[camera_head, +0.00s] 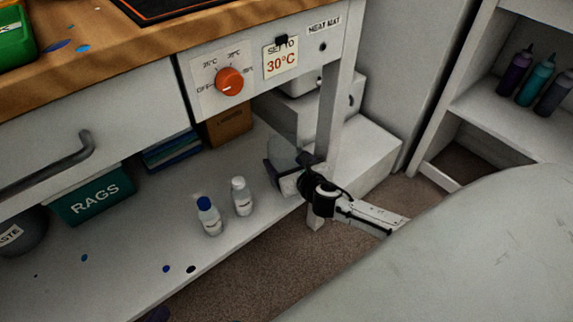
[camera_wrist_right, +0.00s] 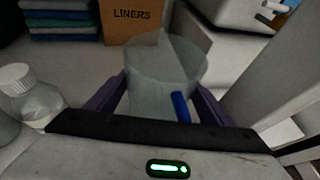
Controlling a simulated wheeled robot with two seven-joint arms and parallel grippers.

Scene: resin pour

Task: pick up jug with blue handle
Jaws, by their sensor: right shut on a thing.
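The jug with the blue handle is a clear, see-through vessel (camera_wrist_right: 150,75) between my right fingers in the right wrist view. Its blue handle (camera_wrist_right: 180,107) shows on the near right side. In the head view the jug (camera_head: 284,155) is a faint pale shape by the table leg, partly hidden by my gripper. My right gripper (camera_head: 287,178) is shut on the jug, with one dark finger on each side of it in the wrist view (camera_wrist_right: 165,95). I cannot tell whether the jug touches the shelf. My left gripper is not in view.
A blue-capped bottle (camera_head: 209,217) and a white-capped bottle (camera_head: 241,197) stand on the low shelf (camera_head: 130,250), left of my gripper. A liners box (camera_wrist_right: 132,20) and folded cloths (camera_wrist_right: 60,20) are behind. The table leg (camera_head: 330,115) is close by, under the worktop.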

